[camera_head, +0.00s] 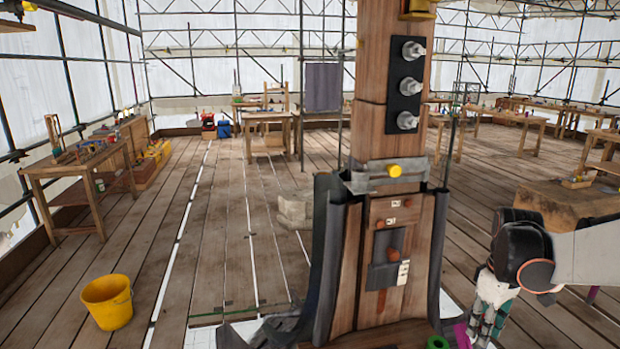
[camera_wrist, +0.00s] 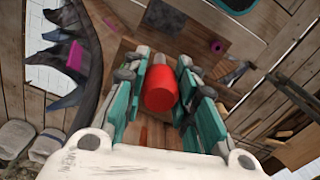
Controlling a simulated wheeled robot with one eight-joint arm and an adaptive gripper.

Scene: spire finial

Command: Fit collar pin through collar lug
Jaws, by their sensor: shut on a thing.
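A wooden spire post stands in the middle of the head view with a grey metal collar (camera_head: 362,176) around it. A yellow round knob (camera_head: 395,171) sits on the collar's front. I cannot tell for sure which part is the collar lug. My gripper (camera_head: 484,328) is low at the right of the post, apart from it, its fingers pointing down. In the wrist view my gripper (camera_wrist: 165,75) has its teal fingers shut on a red cylindrical piece (camera_wrist: 161,90), which looks like the collar pin's head.
A black plate with several bolts (camera_head: 405,85) is on the post above the collar. Dark sheeting (camera_head: 328,250) wraps the lower post. A yellow bucket (camera_head: 108,302) stands on the floor at left. A purple piece (camera_head: 462,335) and a green ring (camera_head: 438,343) lie near the post's foot.

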